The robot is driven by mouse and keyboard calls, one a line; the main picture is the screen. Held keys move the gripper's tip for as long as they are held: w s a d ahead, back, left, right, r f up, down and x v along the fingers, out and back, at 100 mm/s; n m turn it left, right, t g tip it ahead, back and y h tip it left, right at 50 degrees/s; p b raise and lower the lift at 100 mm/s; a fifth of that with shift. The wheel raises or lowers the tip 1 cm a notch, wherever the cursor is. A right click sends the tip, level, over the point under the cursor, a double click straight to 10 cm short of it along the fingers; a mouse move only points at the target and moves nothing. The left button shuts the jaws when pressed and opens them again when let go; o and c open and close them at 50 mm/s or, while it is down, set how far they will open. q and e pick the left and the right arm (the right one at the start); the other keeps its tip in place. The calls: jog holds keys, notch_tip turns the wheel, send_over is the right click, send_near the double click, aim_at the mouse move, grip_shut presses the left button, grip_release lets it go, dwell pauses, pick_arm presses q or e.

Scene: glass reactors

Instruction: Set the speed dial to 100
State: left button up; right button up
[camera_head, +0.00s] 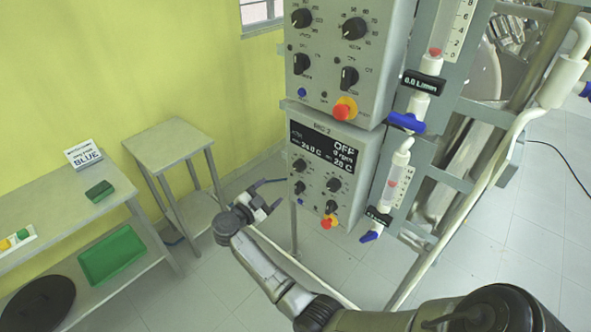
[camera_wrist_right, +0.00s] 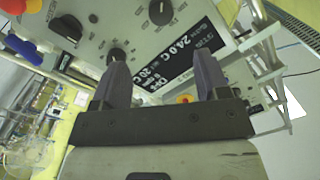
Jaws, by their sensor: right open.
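The lower control box (camera_head: 345,197) has a dark display (camera_head: 322,152) reading OFF and 0 rpm, with several black dials below it. Its upper-left dial (camera_head: 299,165) and upper-right dial (camera_head: 333,185) have printed scales; their labels are too small to read, so I cannot tell which is the speed dial. My right gripper (camera_head: 268,197) is open and empty, left of this box and apart from the dials. In the right wrist view the gripper (camera_wrist_right: 163,76) faces the panel. One black dial (camera_wrist_right: 116,55) shows beside the left finger, another (camera_wrist_right: 161,12) farther up. My left gripper is out of view.
Another control box (camera_head: 330,50) with larger dials sits directly above. Red-yellow knobs (camera_head: 329,221) and blue valve handles (camera_head: 405,122) stick out nearby. A small grey table (camera_head: 160,145) and a bench with a green tray (camera_head: 112,255) stand left. Open floor lies between.

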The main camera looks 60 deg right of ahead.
aim_at(297, 169)
jog(key=d, duration=0.4)
jog(key=s+d, duration=0.1)
jog(key=d, duration=0.4)
jog(key=d+b, duration=0.1)
jog(key=d, duration=0.3)
jog(key=shift+s+d, duration=0.2)
jog(key=shift+s, duration=0.05)
jog(key=c, duration=0.9)
